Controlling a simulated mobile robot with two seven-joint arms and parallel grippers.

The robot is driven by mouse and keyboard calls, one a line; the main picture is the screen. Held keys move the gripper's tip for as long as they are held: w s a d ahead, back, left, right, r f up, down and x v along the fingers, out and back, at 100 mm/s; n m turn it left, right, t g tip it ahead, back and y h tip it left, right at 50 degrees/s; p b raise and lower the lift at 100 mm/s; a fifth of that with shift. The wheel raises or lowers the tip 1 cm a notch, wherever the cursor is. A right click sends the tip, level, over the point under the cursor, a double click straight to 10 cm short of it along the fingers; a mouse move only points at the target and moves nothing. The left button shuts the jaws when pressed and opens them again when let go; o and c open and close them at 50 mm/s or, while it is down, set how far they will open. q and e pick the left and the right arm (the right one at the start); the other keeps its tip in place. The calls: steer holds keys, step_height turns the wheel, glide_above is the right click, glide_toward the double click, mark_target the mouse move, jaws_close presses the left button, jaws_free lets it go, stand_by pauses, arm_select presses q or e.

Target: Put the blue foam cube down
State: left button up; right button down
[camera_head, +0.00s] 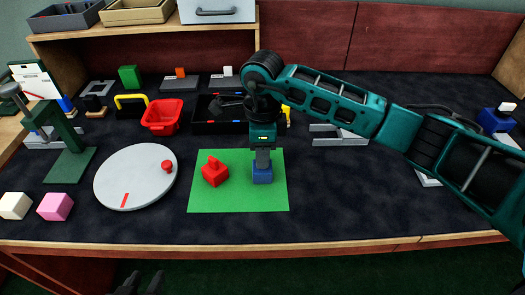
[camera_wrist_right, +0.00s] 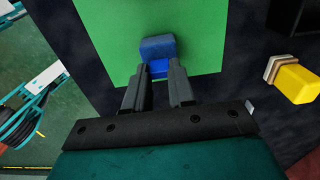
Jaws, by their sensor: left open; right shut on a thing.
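The blue foam cube (camera_head: 262,177) is at the right part of the green mat (camera_head: 230,202). It also shows in the right wrist view (camera_wrist_right: 157,47), over the mat (camera_wrist_right: 110,50). My right gripper (camera_head: 262,165) points straight down and is shut on the cube; its fingertips (camera_wrist_right: 159,72) sit at the cube's sides. I cannot tell whether the cube's underside touches the mat. My left gripper (camera_head: 138,284) is open and empty at the bottom edge of the head view, in front of the table; only its tips show.
A red knobbed block (camera_head: 214,173) stands on the mat, left of the cube. A grey turntable (camera_head: 136,178) lies further left, with pink (camera_head: 55,206) and white (camera_head: 15,205) cubes. A red bin (camera_head: 162,116) and black tray (camera_head: 205,125) stand behind. The right front table is clear.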

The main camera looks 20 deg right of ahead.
steer(key=c, duration=1)
jaws_free()
arm_select(q)
steer(key=shift+r, duration=0.15)
arm_select(e)
steer(key=shift+o, duration=0.2)
steer(key=shift+r, duration=0.35)
arm_select(q)
steer(key=shift+s+a+p, duration=0.25)
steer(key=shift+a+p, duration=0.1)
steer(key=shift+p, duration=0.4)
arm_select(e)
step_height(320, 180, up, 12)
steer(key=shift+f, duration=0.25)
arm_select(q)
steer(key=shift+d, duration=0.1)
arm_select(e)
steer(key=shift+s, duration=0.1)
